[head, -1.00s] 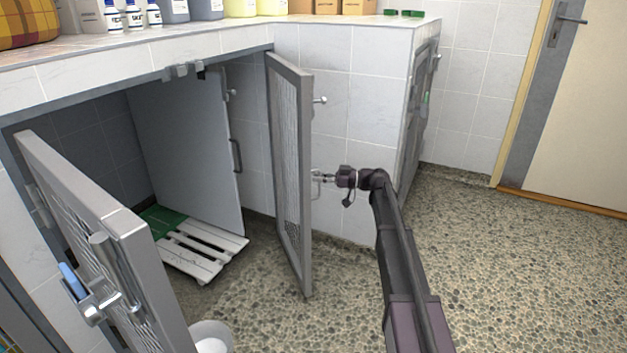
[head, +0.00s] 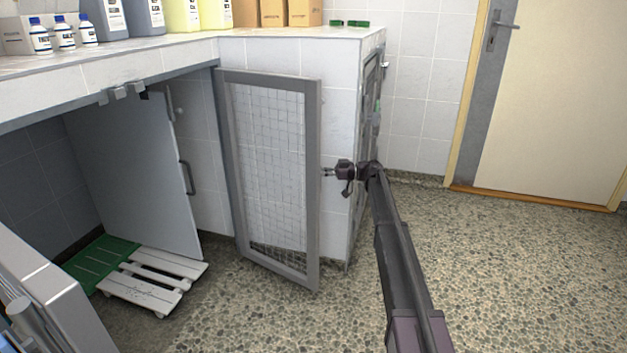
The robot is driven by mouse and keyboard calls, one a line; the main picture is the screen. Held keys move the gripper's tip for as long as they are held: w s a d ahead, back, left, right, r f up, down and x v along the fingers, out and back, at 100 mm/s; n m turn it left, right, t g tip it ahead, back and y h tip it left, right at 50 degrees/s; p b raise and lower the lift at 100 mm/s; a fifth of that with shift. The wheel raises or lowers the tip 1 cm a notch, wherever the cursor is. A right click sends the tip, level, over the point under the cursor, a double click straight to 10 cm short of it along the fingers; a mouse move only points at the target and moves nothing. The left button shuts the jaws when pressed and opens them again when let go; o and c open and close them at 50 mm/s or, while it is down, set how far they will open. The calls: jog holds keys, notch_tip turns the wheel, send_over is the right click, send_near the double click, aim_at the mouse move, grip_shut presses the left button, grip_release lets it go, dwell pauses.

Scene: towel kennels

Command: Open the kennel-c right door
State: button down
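The right door (head: 313,190) of the near kennel is a grey metal frame with wire mesh. It stands swung wide open, hinged on the left at the tiled wall, with its inner face toward me. My gripper (head: 327,172) is at the door's free edge, at about mid-height. The door's handle is hidden from this view. The fingertips are too small to tell whether they are open or shut on the handle. The left door (head: 60,305) of the kennel also stands open at the lower left, partly out of view. No kennel label is readable.
Inside the kennel are a grey panel (head: 135,165), a green mat (head: 100,262) and a white slatted board (head: 150,285). Bottles and boxes (head: 290,12) stand on the counter (head: 190,45) above. The pebbled floor (head: 500,270) on the right is clear up to a cream room door (head: 565,110).

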jog(key=shift+w+d, duration=0.3)
jog(key=shift+w, duration=0.25)
jog(key=shift+w+d, duration=0.3)
jog(key=shift+w, duration=0.25)
jog(key=shift+a, duration=0.1)
jog(key=c, duration=0.7)
grip_release()
jog(key=d, duration=1.2)
jog(key=shift+w, duration=0.2)
